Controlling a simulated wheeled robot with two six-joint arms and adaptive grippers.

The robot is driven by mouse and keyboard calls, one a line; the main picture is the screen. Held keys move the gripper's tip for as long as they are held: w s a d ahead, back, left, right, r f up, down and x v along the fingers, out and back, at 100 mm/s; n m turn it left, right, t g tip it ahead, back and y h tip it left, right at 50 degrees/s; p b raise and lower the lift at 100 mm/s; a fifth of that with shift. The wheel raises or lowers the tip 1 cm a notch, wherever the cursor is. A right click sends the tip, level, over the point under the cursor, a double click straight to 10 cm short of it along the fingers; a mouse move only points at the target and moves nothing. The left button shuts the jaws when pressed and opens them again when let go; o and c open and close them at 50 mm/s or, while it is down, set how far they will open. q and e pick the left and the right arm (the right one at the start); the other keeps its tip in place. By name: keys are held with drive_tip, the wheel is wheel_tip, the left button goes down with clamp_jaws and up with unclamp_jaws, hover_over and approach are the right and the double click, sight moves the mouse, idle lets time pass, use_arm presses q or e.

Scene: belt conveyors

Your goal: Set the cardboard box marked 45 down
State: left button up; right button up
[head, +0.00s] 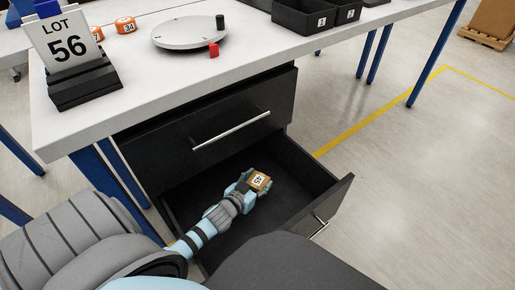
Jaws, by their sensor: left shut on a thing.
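The small cardboard box marked 45 (259,181) is in my left gripper (252,180). The gripper is shut on it, with the marked face turned up. Gripper and box are over the inside of the open lower drawer (297,162), seen from above. I cannot tell whether the box touches the drawer floor. My right gripper is not in the head view.
The upper drawer (220,122) of the dark cabinet is shut.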

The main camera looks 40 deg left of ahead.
use_arm(q)
drive_tip(key=o, duration=1.2)
drive_tip(key=shift+f, duration=0.1)
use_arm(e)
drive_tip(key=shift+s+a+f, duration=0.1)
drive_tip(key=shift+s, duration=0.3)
use_arm(q)
drive_tip(key=shift+r+p, duration=0.25)
drive_tip(key=shift+p, duration=0.05)
drive_tip(key=shift+s+r+p, duration=0.4)
drive_tip(key=shift+s+r, duration=0.15)
drive_tip(key=shift+s, duration=0.2)
drive_tip(key=v, duration=1)
drive_tip(key=shift+r, duration=0.25)
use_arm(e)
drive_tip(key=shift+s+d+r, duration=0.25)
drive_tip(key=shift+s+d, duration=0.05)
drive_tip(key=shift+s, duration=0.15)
use_arm(q)
drive_tip(key=shift+s+d, duration=0.1)
drive_tip(key=shift+s, duration=0.05)
